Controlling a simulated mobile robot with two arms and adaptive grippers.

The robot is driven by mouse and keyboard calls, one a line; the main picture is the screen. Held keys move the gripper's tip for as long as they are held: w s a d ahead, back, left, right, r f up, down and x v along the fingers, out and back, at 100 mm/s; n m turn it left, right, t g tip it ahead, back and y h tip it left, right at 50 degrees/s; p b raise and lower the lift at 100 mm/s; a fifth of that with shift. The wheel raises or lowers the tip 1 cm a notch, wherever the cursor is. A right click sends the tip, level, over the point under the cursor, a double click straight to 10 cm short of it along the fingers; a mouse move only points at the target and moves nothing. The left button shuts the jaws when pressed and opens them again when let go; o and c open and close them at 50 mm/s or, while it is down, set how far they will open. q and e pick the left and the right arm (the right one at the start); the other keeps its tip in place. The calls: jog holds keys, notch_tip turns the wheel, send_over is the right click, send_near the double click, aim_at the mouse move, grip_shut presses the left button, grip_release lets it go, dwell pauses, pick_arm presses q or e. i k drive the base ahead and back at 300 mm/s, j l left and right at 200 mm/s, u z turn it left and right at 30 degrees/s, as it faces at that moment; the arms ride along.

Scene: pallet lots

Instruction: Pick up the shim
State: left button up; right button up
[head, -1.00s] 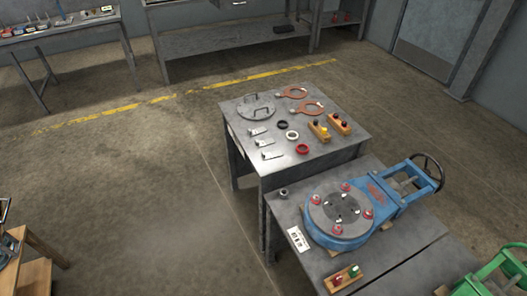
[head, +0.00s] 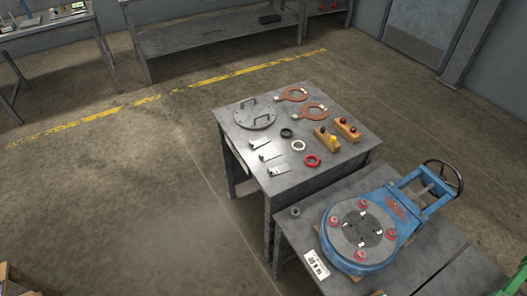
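Several small metal pieces that look like shims lie in a row on the left side of the grey table: a far one (head: 259,143), a middle one (head: 270,157) and a near one (head: 279,171). They are flat and silvery, each with a thin dark part. I cannot tell which one the task means. Neither of my grippers shows in the head view.
The grey table (head: 240,130) also holds a round plate with handles (head: 254,113), orange rings (head: 292,94), small rings (head: 312,160) and wooden blocks (head: 347,129). Floor (head: 130,200) to the left is clear.

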aim_at(272, 155)
jog(key=i+j, duration=0.35)
jog(key=i+j+z, duration=0.7)
jog(key=j+z, duration=0.2)
jog(key=z, duration=0.45)
